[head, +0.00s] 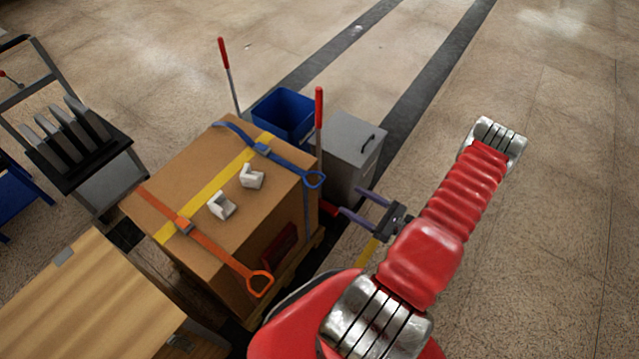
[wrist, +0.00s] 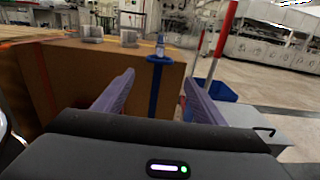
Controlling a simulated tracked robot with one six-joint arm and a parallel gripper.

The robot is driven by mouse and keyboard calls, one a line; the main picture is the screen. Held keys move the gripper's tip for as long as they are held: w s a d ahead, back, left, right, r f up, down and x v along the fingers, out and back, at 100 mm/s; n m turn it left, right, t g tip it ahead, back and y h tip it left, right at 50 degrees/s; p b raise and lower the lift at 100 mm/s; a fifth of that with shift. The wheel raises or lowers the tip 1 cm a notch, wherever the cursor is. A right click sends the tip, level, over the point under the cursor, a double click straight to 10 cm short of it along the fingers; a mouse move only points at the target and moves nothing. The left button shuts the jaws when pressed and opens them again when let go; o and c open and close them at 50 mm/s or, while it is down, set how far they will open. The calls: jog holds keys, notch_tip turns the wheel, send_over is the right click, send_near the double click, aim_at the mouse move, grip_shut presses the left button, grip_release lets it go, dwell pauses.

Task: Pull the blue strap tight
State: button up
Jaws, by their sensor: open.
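The blue strap (head: 285,157) runs over the top of a brown box (head: 165,172) near its far right side, through a buckle. Its loop end (head: 315,179) hangs over the right edge. In the wrist view the blue strap (wrist: 155,88) hangs down the box face, between my two fingers but farther off. My gripper (head: 361,206) is open and empty, a short way right of the box, its fingers pointing at it. The fingers also show in the wrist view (wrist: 158,92). I see no contact with the strap.
An orange strap (head: 215,243) with a loop crosses the box's near side. Two white corner pieces (head: 222,205) sit on top. Red-tipped poles (head: 319,110), a blue bin (head: 282,113) and a grey cabinet (head: 350,152) stand behind. Floor at right is clear.

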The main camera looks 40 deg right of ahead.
aim_at(320, 182)
jog(key=shift+x, duration=6.9)
jog(key=shift+c, duration=0.5)
jog(key=c, duration=1.2)
jog(key=shift+o, duration=0.2)
jog(key=shift+s, duration=0.1)
